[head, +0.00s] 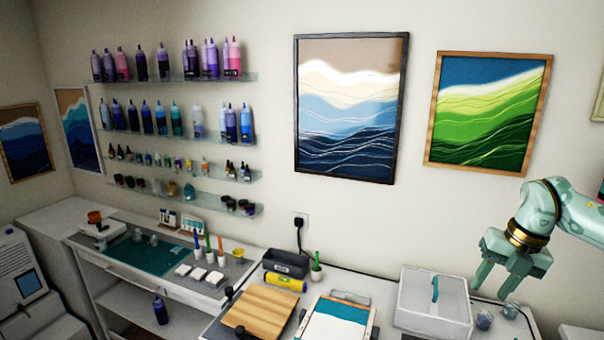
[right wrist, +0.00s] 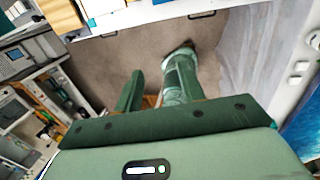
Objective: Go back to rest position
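My right gripper (head: 490,291) hangs at the right side of the head view, pale green, with its fingers pointing down. The fingers are apart and nothing shows between them. It is in the air, just right of the white lidded box (head: 433,304) in the picture. In the right wrist view two dark green shapes reach out from the gripper body, with floor showing between them. My left gripper is not in the head view.
A white worktable holds a wooden board (head: 259,311), a dark tray (head: 286,265), a yellow roll (head: 284,283) and a framed canvas (head: 337,320). Shelves of bottles (head: 170,77) and paintings (head: 350,108) hang on the wall.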

